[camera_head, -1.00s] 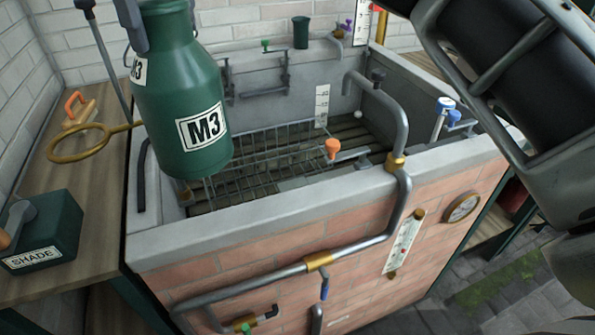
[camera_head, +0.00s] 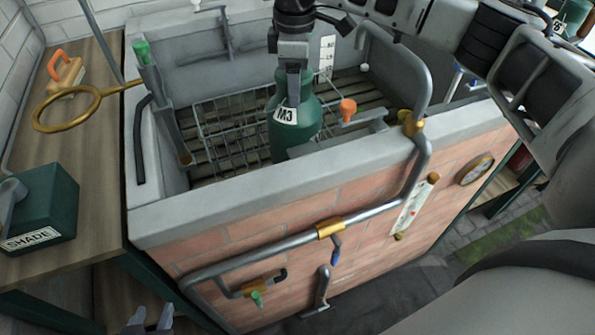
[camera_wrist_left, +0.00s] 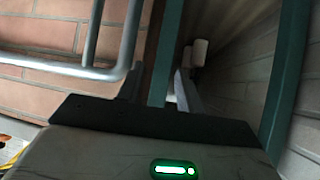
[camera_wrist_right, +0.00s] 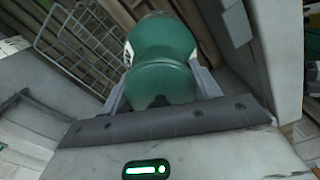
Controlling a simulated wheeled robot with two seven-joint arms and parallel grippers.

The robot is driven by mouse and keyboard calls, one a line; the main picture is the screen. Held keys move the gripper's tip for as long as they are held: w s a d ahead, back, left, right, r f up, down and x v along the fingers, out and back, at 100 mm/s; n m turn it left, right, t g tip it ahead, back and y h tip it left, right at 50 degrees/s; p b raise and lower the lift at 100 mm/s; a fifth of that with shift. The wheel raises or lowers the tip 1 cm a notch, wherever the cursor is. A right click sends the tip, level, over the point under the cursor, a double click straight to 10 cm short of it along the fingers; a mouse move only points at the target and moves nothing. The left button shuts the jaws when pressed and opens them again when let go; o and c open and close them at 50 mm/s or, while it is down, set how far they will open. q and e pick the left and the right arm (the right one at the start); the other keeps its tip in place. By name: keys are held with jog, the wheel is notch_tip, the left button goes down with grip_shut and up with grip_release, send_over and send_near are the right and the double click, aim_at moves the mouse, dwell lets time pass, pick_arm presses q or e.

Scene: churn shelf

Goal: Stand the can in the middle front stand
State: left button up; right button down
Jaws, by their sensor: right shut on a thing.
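The can is a green churn (camera_head: 293,135) with a white M3 label, upright inside the stone trough (camera_head: 240,205) behind its front wall. My right gripper (camera_head: 293,90) comes down from above and is shut on the can's top. In the right wrist view the green can (camera_wrist_right: 160,50) sits between the fingers of my right gripper (camera_wrist_right: 160,92). Whether the can's base rests on a stand is hidden. My left gripper (camera_head: 150,318) is low at the bottom left of the head view, outside the trough. In the left wrist view its fingers (camera_wrist_left: 160,85) are apart and empty.
A wire rack (camera_head: 225,125) lies left of the can on slats. An orange-knobbed tap (camera_head: 347,108) stands close at its right. A bent grey pipe (camera_head: 425,70) rises over the front wall. A SHADE box (camera_head: 40,215) and brass ring (camera_head: 65,110) are on the left bench.

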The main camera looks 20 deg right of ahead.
aim_at(305, 127)
jog(key=shift+s+d+f, duration=0.25)
jog(key=shift+d+f, duration=0.7)
jog(key=shift+f, duration=0.15)
pick_arm(q)
jog(key=shift+d+n, duration=0.3)
jog(key=shift+d, duration=0.15)
pick_arm(e)
jog(key=shift+f, duration=4.95)
pick_arm(q)
jog(key=shift+r, duration=0.1)
pick_arm(e)
jog(key=shift+f, duration=0.1)
jog(key=shift+c, duration=1.8)
grip_release()
jog(key=shift+f, duration=0.1)
notch_tip(305, 127, up, 12)
jog(key=shift+r, duration=0.15)
pick_arm(q)
jog(key=shift+s, duration=0.1)
